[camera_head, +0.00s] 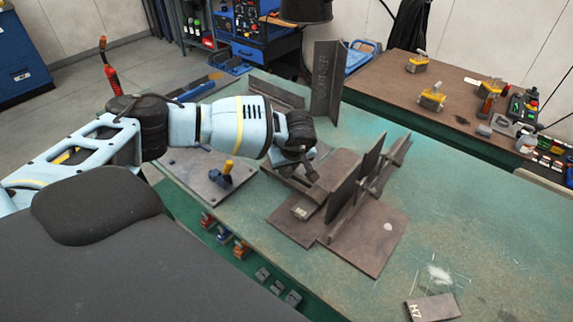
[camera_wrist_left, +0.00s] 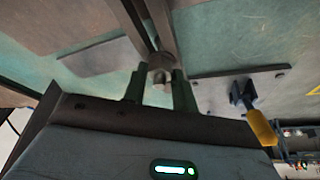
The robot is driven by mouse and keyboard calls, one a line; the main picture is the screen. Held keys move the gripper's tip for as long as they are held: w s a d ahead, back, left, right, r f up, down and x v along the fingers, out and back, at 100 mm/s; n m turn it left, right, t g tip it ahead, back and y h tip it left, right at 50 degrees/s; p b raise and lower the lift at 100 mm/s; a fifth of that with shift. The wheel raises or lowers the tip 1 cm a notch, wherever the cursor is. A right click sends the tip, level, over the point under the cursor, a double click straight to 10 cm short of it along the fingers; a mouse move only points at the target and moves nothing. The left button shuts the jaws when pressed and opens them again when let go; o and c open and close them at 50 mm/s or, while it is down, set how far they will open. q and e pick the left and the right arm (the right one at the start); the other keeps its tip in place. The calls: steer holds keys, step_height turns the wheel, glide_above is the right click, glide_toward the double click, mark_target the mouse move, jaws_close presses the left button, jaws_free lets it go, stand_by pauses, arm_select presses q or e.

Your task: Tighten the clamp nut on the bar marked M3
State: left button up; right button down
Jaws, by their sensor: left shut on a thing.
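My left gripper (camera_head: 310,172) reaches in from the left over the steel plates on the green table. In the left wrist view its two fingers (camera_wrist_left: 159,90) are shut on a small round metal piece, the clamp nut (camera_wrist_left: 160,74), at the end of dark steel bars (camera_wrist_left: 158,22). In the head view the gripper hides the nut. No M3 mark is readable in either view. My right gripper is not in view.
Upright steel plates (camera_head: 343,186) stand just right of the gripper. A yellow-handled clamp (camera_head: 222,174) stands on the plate to its left, also in the left wrist view (camera_wrist_left: 256,115). A loose marked plate (camera_head: 432,307) lies at front right. The table's right side (camera_head: 480,220) is mostly clear.

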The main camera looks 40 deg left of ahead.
arm_select(q)
steer(key=shift+m, duration=0.6)
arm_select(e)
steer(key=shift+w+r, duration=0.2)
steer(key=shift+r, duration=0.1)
arm_select(q)
steer(key=shift+m+h, duration=0.3)
steer(key=o, duration=1)
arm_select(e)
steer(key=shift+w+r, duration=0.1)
arm_select(q)
steer(key=p+v, duration=0.1)
steer(key=v, duration=0.6)
steer(key=shift+s+d+r, duration=0.1)
steer(key=shift+s+r, duration=0.15)
steer(key=shift+r, duration=0.1)
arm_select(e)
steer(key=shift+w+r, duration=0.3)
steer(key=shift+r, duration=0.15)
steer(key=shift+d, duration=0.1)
